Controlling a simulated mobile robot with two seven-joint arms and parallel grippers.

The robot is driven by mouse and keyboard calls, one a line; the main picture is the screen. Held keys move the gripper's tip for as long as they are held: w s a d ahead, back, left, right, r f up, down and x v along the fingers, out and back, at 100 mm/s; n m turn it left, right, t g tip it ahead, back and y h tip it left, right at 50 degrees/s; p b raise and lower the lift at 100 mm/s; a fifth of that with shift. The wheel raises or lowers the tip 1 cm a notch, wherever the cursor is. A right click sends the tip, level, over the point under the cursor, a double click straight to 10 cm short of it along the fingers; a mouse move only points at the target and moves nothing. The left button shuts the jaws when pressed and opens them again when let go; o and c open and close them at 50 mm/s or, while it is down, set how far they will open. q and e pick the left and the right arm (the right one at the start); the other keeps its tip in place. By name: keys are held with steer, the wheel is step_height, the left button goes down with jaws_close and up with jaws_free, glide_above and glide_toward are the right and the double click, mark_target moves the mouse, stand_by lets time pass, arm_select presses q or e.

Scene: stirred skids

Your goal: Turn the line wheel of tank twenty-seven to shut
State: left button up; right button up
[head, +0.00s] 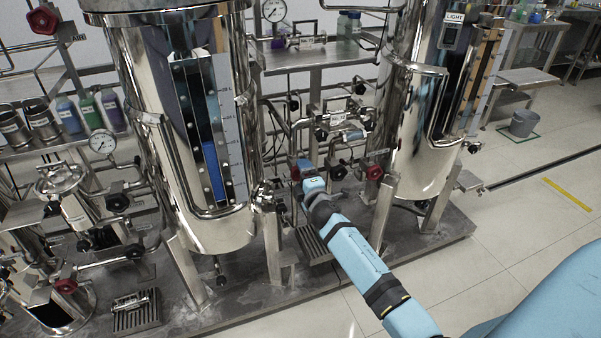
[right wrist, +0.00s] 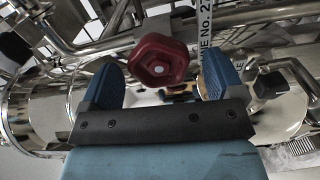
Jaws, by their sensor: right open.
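A dark red line wheel (right wrist: 158,60) shows in the right wrist view, on pipework beside a white tag (right wrist: 206,35) whose readable part ends in "No. 2"; the rest is hidden. My right gripper (right wrist: 163,80) is open, with one blue finger on each side of the wheel and gaps between. I cannot tell how deep the wheel sits between them. In the head view my right gripper (head: 304,170) is at the piping between two steel tanks, largely covering a red part (head: 295,173). My left gripper is not in view.
The left steel tank (head: 175,130) has a sight gauge with blue liquid; another tank (head: 415,130) stands right. Another red wheel (head: 375,172) sits right of my gripper. Pipes and small black-handled valves crowd around. The floor (head: 520,210) at right is mostly clear.

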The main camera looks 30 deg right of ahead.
arm_select(q)
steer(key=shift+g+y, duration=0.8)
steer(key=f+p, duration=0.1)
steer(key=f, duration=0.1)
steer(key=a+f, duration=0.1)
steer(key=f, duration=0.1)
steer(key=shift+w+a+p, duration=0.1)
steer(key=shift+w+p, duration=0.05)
steer(key=shift+p, duration=0.25)
arm_select(e)
steer(key=v, duration=1.1)
steer(key=shift+s, duration=0.35)
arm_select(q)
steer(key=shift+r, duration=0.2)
arm_select(e)
steer(key=shift+a, duration=0.2)
